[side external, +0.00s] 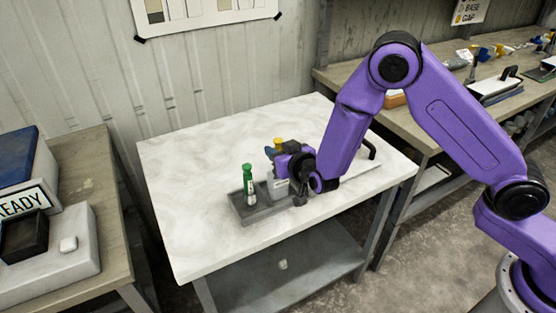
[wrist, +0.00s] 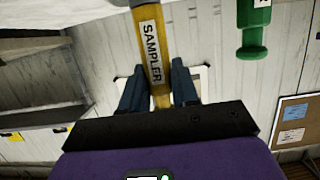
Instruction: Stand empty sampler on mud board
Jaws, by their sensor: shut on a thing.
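My gripper (wrist: 158,75) is shut on the yellow sampler (wrist: 151,45), which carries a white label reading SAMPLER, in the wrist view. In the side view my gripper (side external: 272,154) is over the white table, and the sampler's yellow top (side external: 278,142) shows just above it. The sampler's lower part is partly hidden by my wrist and a pale block (side external: 278,187) below. I cannot tell whether it touches the grey tray (side external: 245,214) under it. No mud board can be clearly identified.
A green-topped item (side external: 248,181) with a white label stands on the tray, left of my gripper; it also shows green in the wrist view (wrist: 254,32). A black handle (side external: 369,149) rises at the table's right side. The white table's (side external: 190,160) left half is clear.

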